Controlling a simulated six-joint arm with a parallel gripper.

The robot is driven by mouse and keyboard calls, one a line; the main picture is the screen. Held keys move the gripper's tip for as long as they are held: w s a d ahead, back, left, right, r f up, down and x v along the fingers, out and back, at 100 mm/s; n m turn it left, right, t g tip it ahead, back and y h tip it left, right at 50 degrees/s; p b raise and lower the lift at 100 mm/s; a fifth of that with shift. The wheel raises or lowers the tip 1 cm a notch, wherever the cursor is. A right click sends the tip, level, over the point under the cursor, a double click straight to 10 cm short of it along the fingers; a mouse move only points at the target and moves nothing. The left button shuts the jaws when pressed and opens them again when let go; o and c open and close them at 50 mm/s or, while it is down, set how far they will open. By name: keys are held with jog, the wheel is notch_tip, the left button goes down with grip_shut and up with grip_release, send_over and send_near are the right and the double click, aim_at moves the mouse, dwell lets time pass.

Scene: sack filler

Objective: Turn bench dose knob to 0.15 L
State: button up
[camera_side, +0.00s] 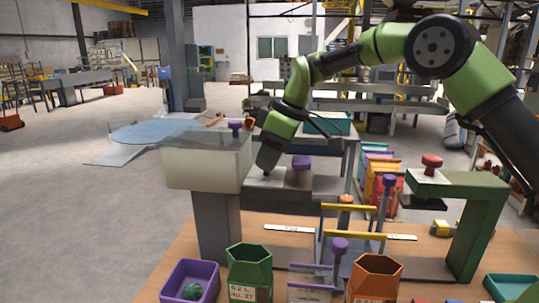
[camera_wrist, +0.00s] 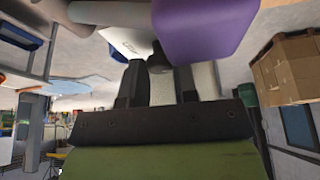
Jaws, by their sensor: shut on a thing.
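My gripper (camera_side: 264,174) points down at the small white dial plate on the dark bench unit (camera_side: 320,187). In the wrist view its two dark fingers (camera_wrist: 158,75) are on either side of a small dark knob (camera_wrist: 157,62), shut on it. This looks like the dose knob. It stands out from the white plate (camera_wrist: 120,38), whose marking is too small and tilted to read. In the side view the knob is hidden by the fingertips. I cannot tell the knob's setting.
A purple-topped part (camera_side: 302,163) stands close right of my gripper, large in the wrist view (camera_wrist: 203,28). A pale hopper (camera_side: 205,168) stands to the left, a green stand (camera_side: 480,205) to the right. Purple (camera_side: 176,286), green (camera_side: 250,270) and orange (camera_side: 374,280) containers line the front.

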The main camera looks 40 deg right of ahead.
jog(key=m+h, duration=0.1)
jog(key=m, duration=0.2)
jog(key=m+h, duration=0.1)
jog(key=m, duration=0.3)
jog(key=shift+s+a+t+h, duration=0.1)
jog(key=shift+a+t+h, duration=0.05)
jog(key=shift+t+h, duration=0.2)
dwell(0.4)
jog(key=o, duration=0.9)
jog(key=v, duration=1)
